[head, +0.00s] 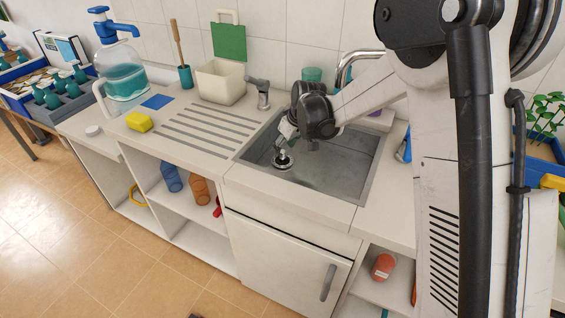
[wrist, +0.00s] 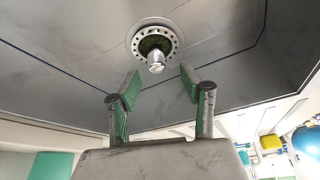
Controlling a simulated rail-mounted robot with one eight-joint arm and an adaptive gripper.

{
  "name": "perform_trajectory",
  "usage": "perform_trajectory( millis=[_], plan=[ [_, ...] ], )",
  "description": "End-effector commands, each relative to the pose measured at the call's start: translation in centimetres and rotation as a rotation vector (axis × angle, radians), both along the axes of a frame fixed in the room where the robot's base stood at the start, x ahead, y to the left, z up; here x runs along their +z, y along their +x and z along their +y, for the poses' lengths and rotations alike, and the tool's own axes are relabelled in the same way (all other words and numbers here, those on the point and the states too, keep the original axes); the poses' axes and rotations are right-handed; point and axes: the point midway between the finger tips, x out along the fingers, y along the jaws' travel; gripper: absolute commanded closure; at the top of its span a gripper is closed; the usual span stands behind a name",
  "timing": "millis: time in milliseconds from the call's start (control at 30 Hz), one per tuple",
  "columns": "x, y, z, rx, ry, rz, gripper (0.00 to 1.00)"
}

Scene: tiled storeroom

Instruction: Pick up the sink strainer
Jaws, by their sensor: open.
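The sink strainer (head: 283,160) is in the drain of the grey sink basin (head: 335,178). It is a round metal piece with a perforated rim and an upright knob. In the wrist view the strainer (wrist: 154,45) is just beyond my open fingers, with its knob pointing toward the gap between them. My gripper (wrist: 151,84) has two metal fingers with green inner pads, spread apart and empty. In the head view my gripper (head: 287,131) reaches down into the sink above the strainer, partly hidden by my wrist.
The faucet (head: 352,62) curves over the back of the sink. On the counter to the left stand a beige bin (head: 221,84), a yellow sponge (head: 139,121), a blue cloth (head: 157,101) and a large pump bottle (head: 122,70). The basin floor around the strainer is clear.

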Motion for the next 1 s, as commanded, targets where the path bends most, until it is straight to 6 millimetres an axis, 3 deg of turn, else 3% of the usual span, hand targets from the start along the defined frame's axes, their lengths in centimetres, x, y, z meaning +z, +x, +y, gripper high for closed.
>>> perform_trajectory(
  millis=[167, 500, 767, 1000],
  plan=[
    [-0.7, 0.2, 0.1, 0.000, 0.000, 0.000, 0.59],
    [-4.8, 1.3, 0.6, 0.000, 0.000, 0.000, 0.59],
    [-5.2, 1.4, 0.7, 0.000, 0.000, 0.000, 0.59],
    [-5.2, 1.4, 0.7, -0.001, 0.000, 0.000, 0.88]
  ],
)
